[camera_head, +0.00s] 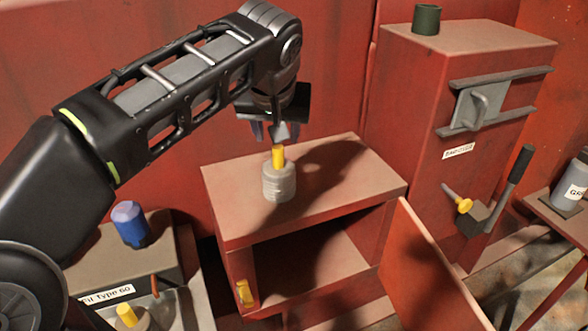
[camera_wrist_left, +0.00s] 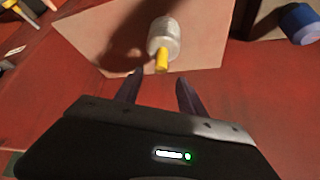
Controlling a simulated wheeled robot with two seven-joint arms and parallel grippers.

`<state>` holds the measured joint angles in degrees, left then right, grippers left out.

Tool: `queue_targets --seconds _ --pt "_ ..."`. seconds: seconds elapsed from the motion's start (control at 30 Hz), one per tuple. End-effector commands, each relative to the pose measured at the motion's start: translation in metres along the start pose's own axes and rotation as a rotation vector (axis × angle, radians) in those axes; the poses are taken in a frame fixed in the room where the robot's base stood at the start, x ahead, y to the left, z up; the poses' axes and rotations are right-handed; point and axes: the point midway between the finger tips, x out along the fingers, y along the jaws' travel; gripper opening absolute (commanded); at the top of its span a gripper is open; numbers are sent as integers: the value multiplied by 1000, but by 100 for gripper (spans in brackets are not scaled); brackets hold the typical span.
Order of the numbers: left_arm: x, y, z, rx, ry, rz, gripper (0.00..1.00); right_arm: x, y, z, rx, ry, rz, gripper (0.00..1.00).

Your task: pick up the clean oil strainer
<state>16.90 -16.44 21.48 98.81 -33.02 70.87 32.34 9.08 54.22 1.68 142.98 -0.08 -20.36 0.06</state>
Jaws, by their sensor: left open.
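A pale grey, ribbed cylinder with a yellow handle on top, which looks like the clean oil strainer (camera_head: 279,184), stands upright on the red cabinet (camera_head: 330,163). In the left wrist view the strainer (camera_wrist_left: 165,42) shows just beyond the fingertips, its yellow handle towards them. My left gripper (camera_head: 268,132) is open and empty, pointing down just above the yellow handle and apart from it. Its two fingers (camera_wrist_left: 157,90) also show in the left wrist view. My right gripper is not in view.
The cabinet door (camera_head: 425,270) hangs open at the front right. A blue cup-like object (camera_head: 130,223) stands on a grey box at the left, near another yellow-handled piece (camera_head: 127,315). A taller red cabinet (camera_head: 445,130) with levers and a dark green can (camera_head: 426,19) is at the right.

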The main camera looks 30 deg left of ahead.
Motion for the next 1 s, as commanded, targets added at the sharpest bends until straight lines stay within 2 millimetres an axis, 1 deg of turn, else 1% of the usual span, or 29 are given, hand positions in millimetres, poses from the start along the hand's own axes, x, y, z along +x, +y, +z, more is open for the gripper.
queue_targets --seconds 0.13,0.43,0.7,1.0 --pt "0 0 0 -73 2 1 47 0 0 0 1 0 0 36" --pt "1 0 0 -77 2 -1 47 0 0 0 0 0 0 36" --pt "25 -1 0 -75 1 -3 47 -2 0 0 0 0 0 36" --pt "27 0 -1 -75 3 -2 47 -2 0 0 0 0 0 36"
